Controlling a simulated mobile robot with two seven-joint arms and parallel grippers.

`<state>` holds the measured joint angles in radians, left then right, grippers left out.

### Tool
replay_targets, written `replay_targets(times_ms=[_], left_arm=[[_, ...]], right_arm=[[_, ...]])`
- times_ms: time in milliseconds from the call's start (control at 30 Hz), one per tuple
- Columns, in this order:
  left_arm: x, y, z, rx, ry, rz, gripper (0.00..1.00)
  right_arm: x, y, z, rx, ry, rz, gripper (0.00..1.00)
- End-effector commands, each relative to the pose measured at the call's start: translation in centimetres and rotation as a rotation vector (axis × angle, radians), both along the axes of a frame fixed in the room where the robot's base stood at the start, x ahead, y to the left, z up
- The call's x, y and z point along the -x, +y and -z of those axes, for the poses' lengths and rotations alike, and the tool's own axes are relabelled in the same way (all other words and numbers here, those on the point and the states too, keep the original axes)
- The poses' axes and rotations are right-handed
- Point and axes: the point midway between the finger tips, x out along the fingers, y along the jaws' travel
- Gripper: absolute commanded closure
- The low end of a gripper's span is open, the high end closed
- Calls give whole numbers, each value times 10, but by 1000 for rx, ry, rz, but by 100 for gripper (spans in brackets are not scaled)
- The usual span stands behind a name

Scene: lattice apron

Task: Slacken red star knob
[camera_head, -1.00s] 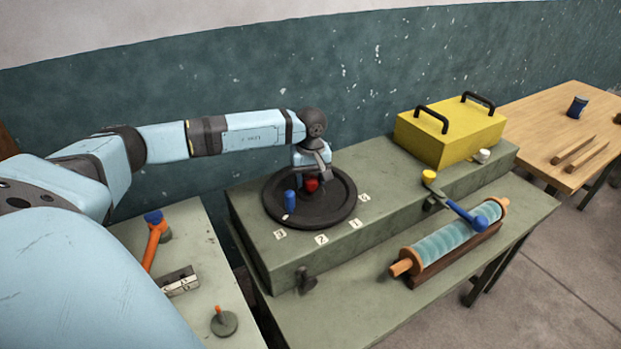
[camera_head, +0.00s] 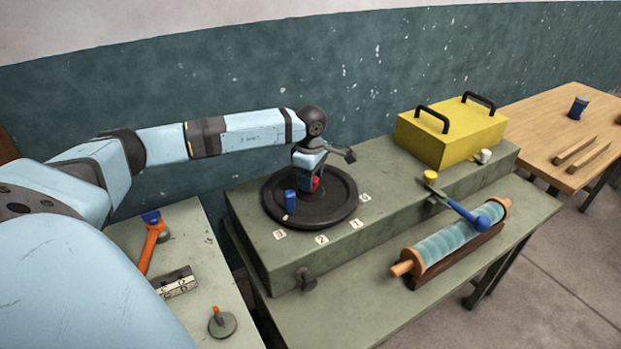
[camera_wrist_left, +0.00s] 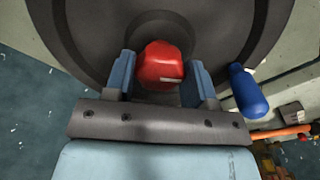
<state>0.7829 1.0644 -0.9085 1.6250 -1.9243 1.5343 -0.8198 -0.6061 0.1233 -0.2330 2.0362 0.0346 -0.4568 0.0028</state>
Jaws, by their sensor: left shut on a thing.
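The red star knob (camera_wrist_left: 161,65) stands over the black round dial (camera_wrist_left: 85,25), and part of it also shows in the head view (camera_head: 316,183). My left gripper (camera_wrist_left: 160,75) is shut on the red knob, one blue finger on each side of it. In the head view the left gripper (camera_head: 314,187) comes down on the dial (camera_head: 345,205) from above and hides much of the knob. A blue upright handle (camera_head: 290,201) stands on the dial beside the gripper, and it shows at the right in the wrist view (camera_wrist_left: 248,92). My right gripper is not seen.
Number tags (camera_head: 321,239) lie along the dial's front. A yellow box (camera_head: 450,133) with black handles stands right on the green bench (camera_head: 400,185). A teal roller (camera_head: 455,240) and a blue-knobbed lever (camera_head: 466,214) are in front. An orange lever (camera_head: 151,248) is at left.

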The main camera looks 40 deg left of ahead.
Motion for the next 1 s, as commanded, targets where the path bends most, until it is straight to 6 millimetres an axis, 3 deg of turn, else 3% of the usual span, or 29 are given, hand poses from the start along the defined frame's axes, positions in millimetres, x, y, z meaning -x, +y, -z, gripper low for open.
replay_targets(times_ms=[600,1000], left_arm=[[-1,1,-1,-1,-2,-577,73],[0,1,-1,-2,-1,-845,73]], right_arm=[[0,0,-1,0,0,0,57],[0,0,-3,1,-2,-1,57]])
